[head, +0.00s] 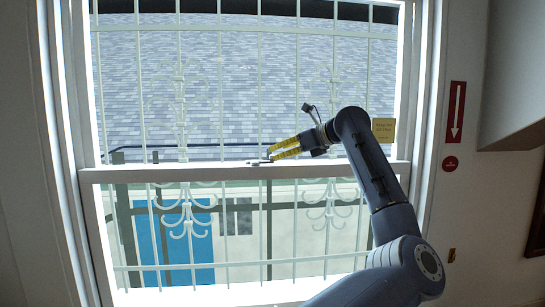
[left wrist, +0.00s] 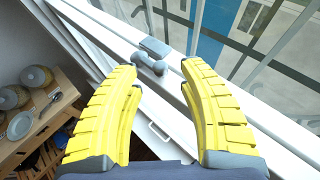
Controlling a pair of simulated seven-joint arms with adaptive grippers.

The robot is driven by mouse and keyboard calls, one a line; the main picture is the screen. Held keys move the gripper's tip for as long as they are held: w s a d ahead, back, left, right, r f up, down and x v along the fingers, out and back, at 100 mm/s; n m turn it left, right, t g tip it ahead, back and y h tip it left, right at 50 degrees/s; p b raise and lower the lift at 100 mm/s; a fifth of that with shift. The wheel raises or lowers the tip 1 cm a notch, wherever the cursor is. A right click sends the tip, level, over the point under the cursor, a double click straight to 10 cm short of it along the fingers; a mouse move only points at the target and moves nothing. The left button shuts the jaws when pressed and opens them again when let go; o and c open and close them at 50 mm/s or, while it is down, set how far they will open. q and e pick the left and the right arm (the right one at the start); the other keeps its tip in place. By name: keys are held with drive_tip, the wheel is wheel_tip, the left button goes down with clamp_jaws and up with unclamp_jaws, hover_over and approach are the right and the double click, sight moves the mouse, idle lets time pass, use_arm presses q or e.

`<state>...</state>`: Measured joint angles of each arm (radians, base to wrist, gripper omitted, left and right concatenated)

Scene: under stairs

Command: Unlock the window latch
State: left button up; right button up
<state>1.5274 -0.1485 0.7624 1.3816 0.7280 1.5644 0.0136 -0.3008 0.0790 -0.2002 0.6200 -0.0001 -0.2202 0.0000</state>
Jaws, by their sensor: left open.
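The window latch (head: 260,161) is a small grey piece on the white middle rail (head: 120,174) of the sash window. In the left wrist view the latch (left wrist: 153,46) shows a flat plate and a rounded lever with knob-like ends. My left gripper (head: 271,152) has yellow ribbed fingers and reaches the latch from the right. In the left wrist view my left gripper (left wrist: 160,70) is open, its fingertips on either side of the latch lever. The lever appears between or just beyond the tips; I cannot tell whether they touch it. My right gripper is not in view.
White bars (head: 220,90) with scrollwork stand behind the window glass. In the left wrist view, a wooden shelf (left wrist: 62,95) with dishes stands below at the left.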

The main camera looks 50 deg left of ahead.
sight(272, 155)
use_arm(q)
drive_tip(key=shift+x, duration=2.2)
drive_tip(key=shift+o, duration=0.2)
clamp_jaws()
